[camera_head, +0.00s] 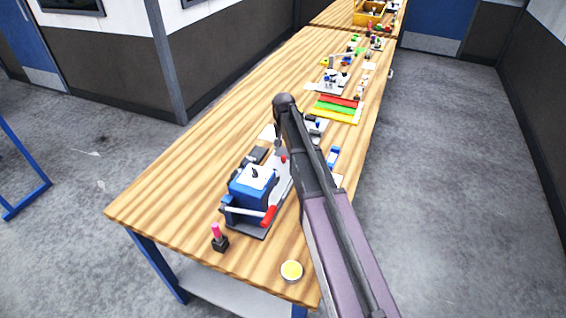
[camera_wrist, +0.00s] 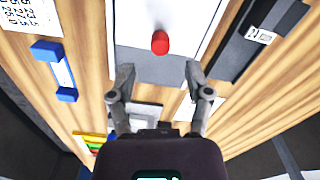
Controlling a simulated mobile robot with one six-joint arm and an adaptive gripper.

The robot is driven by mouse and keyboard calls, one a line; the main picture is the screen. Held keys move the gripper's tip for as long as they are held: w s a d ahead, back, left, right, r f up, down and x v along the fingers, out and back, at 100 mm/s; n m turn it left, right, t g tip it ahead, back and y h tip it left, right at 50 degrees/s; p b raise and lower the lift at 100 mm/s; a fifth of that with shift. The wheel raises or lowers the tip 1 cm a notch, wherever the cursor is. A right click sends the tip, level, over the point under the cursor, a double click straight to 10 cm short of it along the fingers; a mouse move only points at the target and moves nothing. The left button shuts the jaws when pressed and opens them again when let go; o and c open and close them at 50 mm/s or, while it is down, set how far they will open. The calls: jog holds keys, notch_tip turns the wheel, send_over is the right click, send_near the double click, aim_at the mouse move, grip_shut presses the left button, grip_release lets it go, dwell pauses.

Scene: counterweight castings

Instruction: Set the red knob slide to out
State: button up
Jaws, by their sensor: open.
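The red knob (camera_wrist: 160,42) stands on a light plate (camera_wrist: 133,30) in the wrist view, just beyond my fingertips and roughly midway between them. It also shows as a small red spot in the head view (camera_head: 284,159), beside my arm. My gripper (camera_wrist: 160,80) is open, with its two fingers apart and nothing between them. In the head view my gripper is mostly hidden by my own arm. I cannot tell the slide's position from these frames.
A blue device with a red handle (camera_head: 268,215) stands near the table's front. Coloured strips (camera_head: 338,109) and several small items lie farther back. The table's left side (camera_head: 190,170) is clear.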

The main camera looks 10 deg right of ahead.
aim_at(283, 156)
jog(key=shift+f+b, duration=2.5)
jog(key=shift+f, duration=0.25)
grip_shut()
jog(key=shift+w, duration=0.1)
